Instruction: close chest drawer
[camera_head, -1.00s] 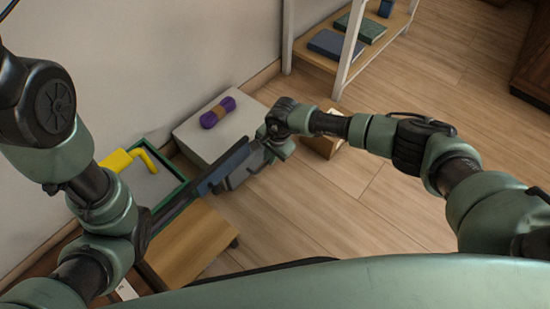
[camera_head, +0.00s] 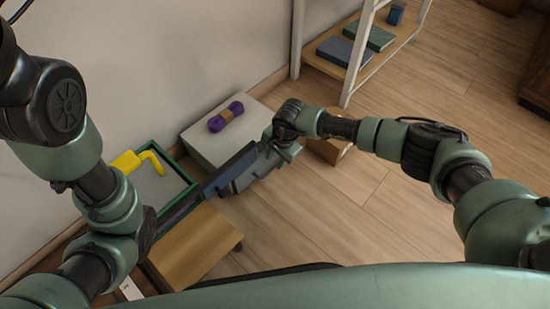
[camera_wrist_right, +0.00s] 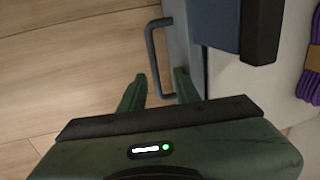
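The pale grey chest (camera_head: 205,146) stands against the wall. Its drawer front (camera_wrist_right: 190,62) carries a dark grey bar handle (camera_wrist_right: 157,58) in the right wrist view. My right gripper (camera_wrist_right: 159,80) is open, its two green fingers apart, with the handle's near end between or just beyond their tips. I cannot tell whether they touch it. How far the drawer stands out is unclear.
Purple cord (camera_head: 226,117) lies on the chest. To its left is a green-rimmed tray (camera_head: 176,165) with a yellow item (camera_head: 140,161). A wooden-topped piece (camera_head: 195,247) stands in front. A cardboard box (camera_head: 328,150) and a shelf (camera_head: 350,92) are to the right. Floor is clear at right.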

